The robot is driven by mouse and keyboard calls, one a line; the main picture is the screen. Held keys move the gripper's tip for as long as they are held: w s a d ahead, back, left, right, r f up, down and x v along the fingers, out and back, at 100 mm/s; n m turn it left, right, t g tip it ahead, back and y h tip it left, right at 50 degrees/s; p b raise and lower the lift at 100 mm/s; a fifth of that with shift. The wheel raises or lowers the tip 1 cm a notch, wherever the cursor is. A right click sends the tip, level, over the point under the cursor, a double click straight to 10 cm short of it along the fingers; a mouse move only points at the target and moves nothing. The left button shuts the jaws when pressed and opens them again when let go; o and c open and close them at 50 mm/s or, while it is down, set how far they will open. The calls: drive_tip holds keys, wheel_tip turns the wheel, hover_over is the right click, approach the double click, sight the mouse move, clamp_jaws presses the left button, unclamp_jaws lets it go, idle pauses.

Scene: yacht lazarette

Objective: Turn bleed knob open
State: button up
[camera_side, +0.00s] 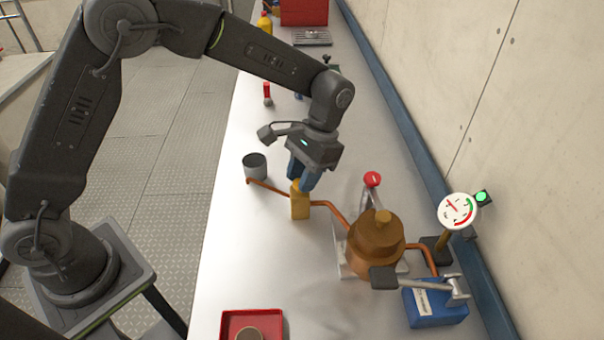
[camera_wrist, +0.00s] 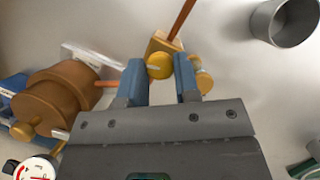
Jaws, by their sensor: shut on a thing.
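My gripper (camera_side: 304,184) points down at a yellow-brass valve block (camera_side: 300,207) on the copper pipe, with its blue fingers at the top of the block. In the wrist view my gripper (camera_wrist: 159,64) has one finger on each side of a round yellow bleed knob (camera_wrist: 159,67), shut on it. The knob carries a pale mark. In the side view the fingers hide the knob. A second small brass disc (camera_wrist: 204,82) shows just beyond the right finger.
A grey cup (camera_side: 255,166) stands at the pipe's left end. A brown pump housing (camera_side: 376,240), a red knob (camera_side: 373,179), a dial gauge (camera_side: 457,211) with a lit green lamp (camera_side: 482,197), and a blue box (camera_side: 436,304) stand right. A red tray (camera_side: 232,319) lies in front.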

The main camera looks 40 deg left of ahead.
drive_tip(key=shift+m, duration=0.3)
idle(0.4)
drive_tip(key=o, duration=0.9)
drive_tip(key=shift+v, duration=7)
drive_tip(key=shift+s+d, duration=0.1)
drive_tip(key=shift+s, duration=0.1)
